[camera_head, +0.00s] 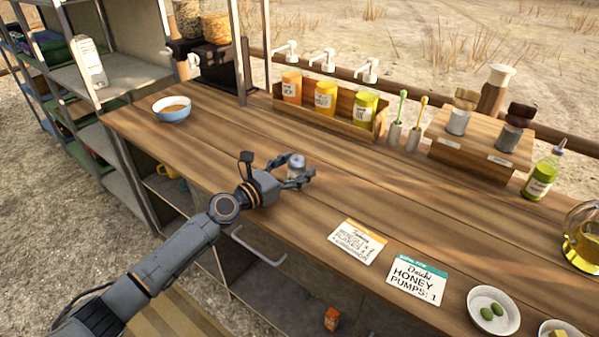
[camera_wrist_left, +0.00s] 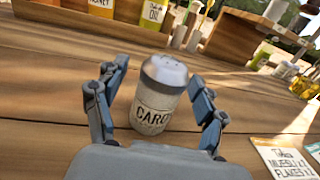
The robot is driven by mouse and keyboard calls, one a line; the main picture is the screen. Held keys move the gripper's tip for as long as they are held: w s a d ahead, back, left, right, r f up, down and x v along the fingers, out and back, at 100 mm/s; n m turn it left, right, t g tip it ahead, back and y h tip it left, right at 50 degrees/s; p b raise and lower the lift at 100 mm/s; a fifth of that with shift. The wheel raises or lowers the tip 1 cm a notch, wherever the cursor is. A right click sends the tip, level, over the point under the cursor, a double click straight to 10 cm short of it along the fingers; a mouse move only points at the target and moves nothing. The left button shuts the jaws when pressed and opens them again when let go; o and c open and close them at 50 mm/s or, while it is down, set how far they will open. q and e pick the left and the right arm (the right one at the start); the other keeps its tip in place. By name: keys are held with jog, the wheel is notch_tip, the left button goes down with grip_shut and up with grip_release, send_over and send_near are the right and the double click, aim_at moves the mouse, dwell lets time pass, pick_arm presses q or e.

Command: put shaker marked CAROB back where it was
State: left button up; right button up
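The CAROB shaker (camera_wrist_left: 158,97), a clear jar with a grey metal lid, stands on the wooden counter. In the head view the shaker (camera_head: 296,165) is near the middle of the counter, partly hidden by my gripper. My left gripper (camera_head: 298,180) is open, with a finger on each side of the shaker; gaps show between fingers and jar in the left wrist view (camera_wrist_left: 157,112). A wooden riser (camera_head: 475,158) with small labels on its front stands at the back right. It bears a brown-topped jar (camera_head: 458,121) and a dark-topped jar (camera_head: 508,136). My right gripper is not in view.
A wooden box (camera_head: 330,123) with pump bottles stands at the back, beside two cups with spoons (camera_head: 394,134). A green bottle (camera_head: 540,180) and glass oil jug (camera_head: 583,243) are at right. Two cards (camera_head: 417,280) lie at the front.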

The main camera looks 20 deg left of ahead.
pick_arm(q)
jog(key=shift+d, duration=0.15)
jog(key=c, duration=1.1)
jog(key=shift+c, duration=1.3)
